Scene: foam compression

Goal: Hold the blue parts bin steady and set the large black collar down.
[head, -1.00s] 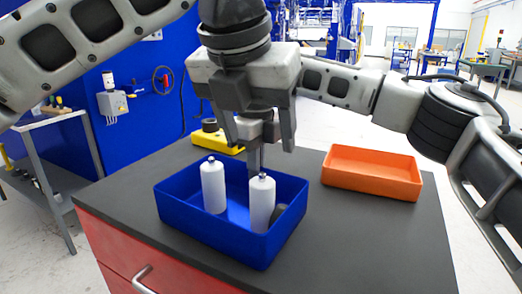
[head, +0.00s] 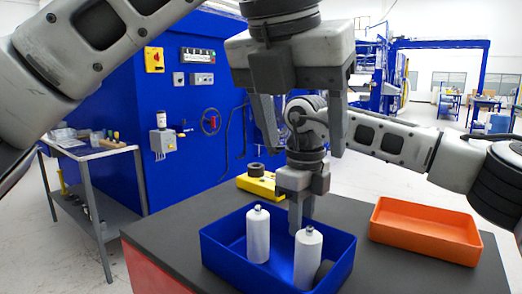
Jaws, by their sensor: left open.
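The blue parts bin (head: 228,268) stands on the dark tabletop and holds two white bottles, a left bottle (head: 258,236) and a right bottle (head: 306,262). Another black ring (head: 257,169) sits on a yellow block behind the bin. My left gripper (head: 301,140) is open and empty, high above the bin. My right gripper (head: 301,222) is at the bin's far wall, one finger inside and one behind, seemingly closed on the wall.
An orange tray (head: 425,232) stands to the right of the bin. The yellow block (head: 262,187) is behind it. A grey side bench (head: 95,165) and a blue cabinet (head: 190,120) are at the left. Dark tabletop between bin and tray is bare.

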